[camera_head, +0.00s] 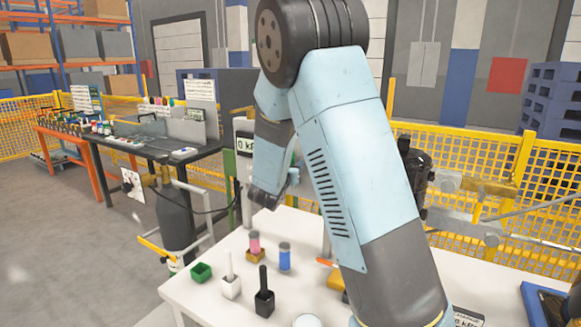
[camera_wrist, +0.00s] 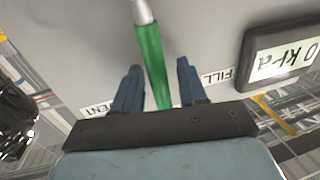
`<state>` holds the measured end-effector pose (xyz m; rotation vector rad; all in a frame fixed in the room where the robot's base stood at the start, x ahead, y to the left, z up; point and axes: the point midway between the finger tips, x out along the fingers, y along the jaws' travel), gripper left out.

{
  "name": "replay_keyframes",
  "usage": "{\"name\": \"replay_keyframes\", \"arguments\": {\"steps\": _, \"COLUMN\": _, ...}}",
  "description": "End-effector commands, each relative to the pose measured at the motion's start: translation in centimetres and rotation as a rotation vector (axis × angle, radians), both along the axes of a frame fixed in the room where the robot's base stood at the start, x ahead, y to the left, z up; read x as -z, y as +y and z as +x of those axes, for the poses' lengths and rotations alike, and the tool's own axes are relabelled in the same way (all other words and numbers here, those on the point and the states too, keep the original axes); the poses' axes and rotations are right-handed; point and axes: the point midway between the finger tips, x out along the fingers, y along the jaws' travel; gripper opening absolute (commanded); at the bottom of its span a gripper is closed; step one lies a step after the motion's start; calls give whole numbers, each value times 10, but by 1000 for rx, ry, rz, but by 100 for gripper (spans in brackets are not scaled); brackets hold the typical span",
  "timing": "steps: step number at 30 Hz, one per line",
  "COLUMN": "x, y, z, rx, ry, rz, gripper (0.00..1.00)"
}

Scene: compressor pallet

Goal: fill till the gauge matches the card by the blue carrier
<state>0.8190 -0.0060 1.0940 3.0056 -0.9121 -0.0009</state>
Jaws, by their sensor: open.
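My gripper (camera_wrist: 158,82) is open, with its two blue-grey fingers on either side of a green lever (camera_wrist: 152,62) with a pale tip. The lever is between the fingers, with no clear contact. The label FILL (camera_wrist: 217,77) is upside down to its right and VENT (camera_wrist: 97,109) to its left. The gauge (camera_wrist: 284,54) at the upper right reads 0 kPa; it also shows in the head view (camera_head: 245,143), partly behind my arm. In the head view my gripper (camera_head: 264,200) is small beside the panel.
A blue tray (camera_head: 531,303) is at right. Yellow fencing (camera_head: 462,163) stands behind.

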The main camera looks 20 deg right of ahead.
Motion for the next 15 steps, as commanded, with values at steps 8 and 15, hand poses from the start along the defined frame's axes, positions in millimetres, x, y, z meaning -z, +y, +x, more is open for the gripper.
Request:
{"name": "replay_keyframes", "arguments": {"steps": 8, "x": 0, "y": 0, "z": 0, "rx": 0, "ry": 0, "rz": 0, "gripper": 31}}
{"name": "replay_keyframes", "arguments": {"steps": 15, "x": 0, "y": 1, "z": 0, "rx": -1, "ry": 0, "rz": 0, "gripper": 8}}
